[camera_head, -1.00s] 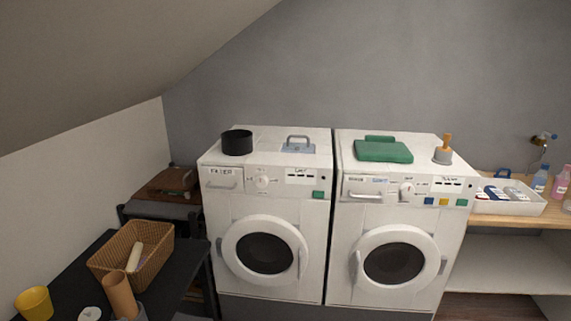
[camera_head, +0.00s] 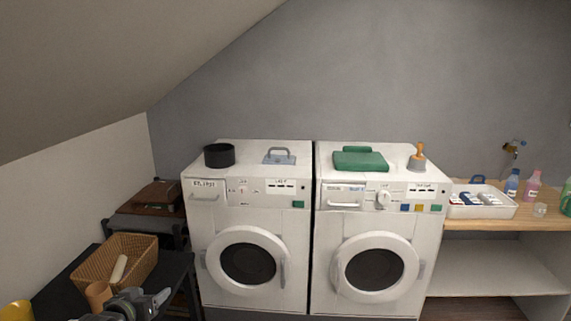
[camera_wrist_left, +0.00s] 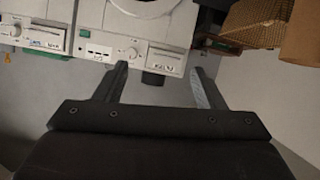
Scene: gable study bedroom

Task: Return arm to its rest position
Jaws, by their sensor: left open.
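My left gripper (camera_head: 151,300) shows at the bottom left of the head view, in front of the dark table with the wicker basket. In the left wrist view its two fingers (camera_wrist_left: 160,88) are spread apart with nothing between them. Beyond the fingers, that view shows the washing machine fronts and part of the basket. My right gripper is not in view.
A wicker basket (camera_head: 92,266), brown cup (camera_head: 97,294) and yellow cup (camera_head: 17,311) are on the dark table (camera_head: 62,297). Two white machines (camera_head: 222,215) (camera_head: 345,222) stand centrally. A wooden shelf (camera_head: 480,224) holding a white tray (camera_head: 483,212) and bottles is at right.

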